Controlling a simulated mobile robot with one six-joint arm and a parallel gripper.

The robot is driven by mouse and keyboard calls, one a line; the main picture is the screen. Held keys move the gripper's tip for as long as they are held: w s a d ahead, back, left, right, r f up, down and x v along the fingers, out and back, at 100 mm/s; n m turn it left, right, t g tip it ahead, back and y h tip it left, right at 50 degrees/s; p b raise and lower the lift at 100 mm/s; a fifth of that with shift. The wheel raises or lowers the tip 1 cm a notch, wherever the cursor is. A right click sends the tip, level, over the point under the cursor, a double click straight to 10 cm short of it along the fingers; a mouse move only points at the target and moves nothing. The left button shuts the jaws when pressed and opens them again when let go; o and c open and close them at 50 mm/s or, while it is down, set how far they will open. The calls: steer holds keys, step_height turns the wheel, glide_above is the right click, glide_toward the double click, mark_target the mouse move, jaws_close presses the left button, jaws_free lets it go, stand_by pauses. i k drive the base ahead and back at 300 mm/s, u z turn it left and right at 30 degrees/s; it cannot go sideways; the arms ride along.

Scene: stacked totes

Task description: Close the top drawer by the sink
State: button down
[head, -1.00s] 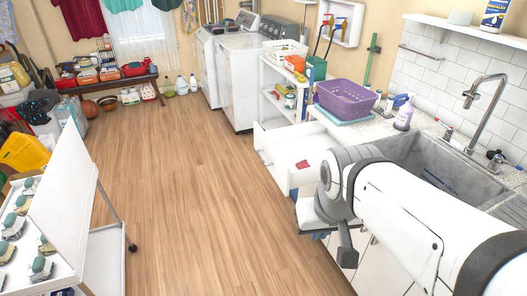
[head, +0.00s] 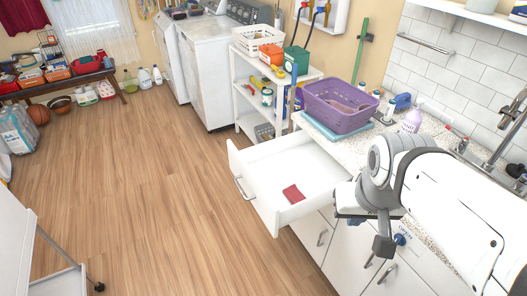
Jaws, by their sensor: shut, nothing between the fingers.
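The top drawer (head: 262,207) by the sink is pulled far out from the white counter, with its front and metal handle facing left. A small folded red cloth (head: 293,194) lies inside it. My gripper (head: 383,246) hangs at the end of my arm, right of the drawer and in front of the lower cabinet doors. It looks shut and empty, and apart from the drawer. The sink (head: 458,160) is mostly hidden behind my arm.
A purple basket (head: 340,104) stands on the counter above the drawer, near a lilac bottle (head: 411,120). A white shelf cart (head: 244,85) stands behind the drawer. The wooden floor (head: 160,200) left of the drawer is clear. A white board stand (head: 20,240) is at lower left.

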mark_target(262, 170)
steer(key=u, duration=0.05)
steer(key=i, duration=0.85)
steer(key=u, duration=0.5)
